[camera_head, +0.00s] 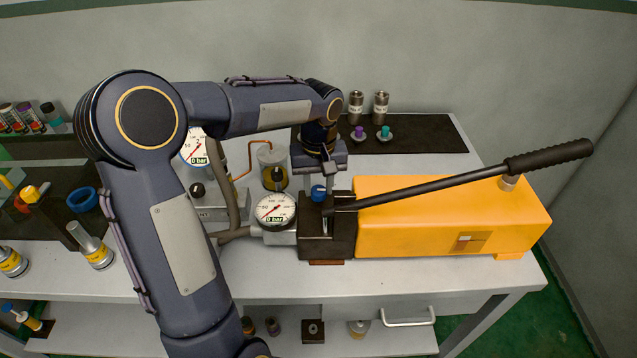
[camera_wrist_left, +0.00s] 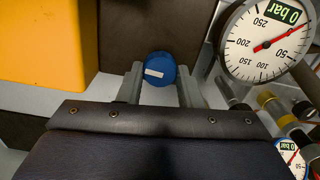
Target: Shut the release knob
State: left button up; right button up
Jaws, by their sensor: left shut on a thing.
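The blue release knob (camera_head: 318,194) sits on top of the dark block at the left end of the yellow hand pump (camera_head: 440,220). In the left wrist view the knob (camera_wrist_left: 160,66) is round, with a white mark lying nearly across the picture. My left gripper (camera_wrist_left: 159,82) is shut on the knob, one finger on each side. In the head view this gripper (camera_head: 319,186) reaches down onto the knob from behind, and its fingers are partly hidden. My right gripper is not in view.
A round gauge (camera_head: 275,209) beside the knob shows 0 bar. The black pump lever (camera_head: 450,185) slopes up to the right over the yellow body. Small cylinders (camera_head: 356,107) stand on a dark mat (camera_head: 435,135) behind. The table's front strip is clear.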

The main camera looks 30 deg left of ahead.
pick_arm(q)
jog(key=m, duration=0.4)
jog(key=shift+r+p, duration=0.1)
jog(key=shift+p, duration=0.3)
jog(key=m+p, duration=0.1)
jog(key=m, duration=0.3)
jog(key=shift+m, duration=0.4)
jog(key=m, duration=0.4)
jog(key=shift+p, duration=0.4)
jog(key=shift+m+p, duration=0.3)
jog(key=shift+m, duration=1.5)
jog(key=o, duration=1)
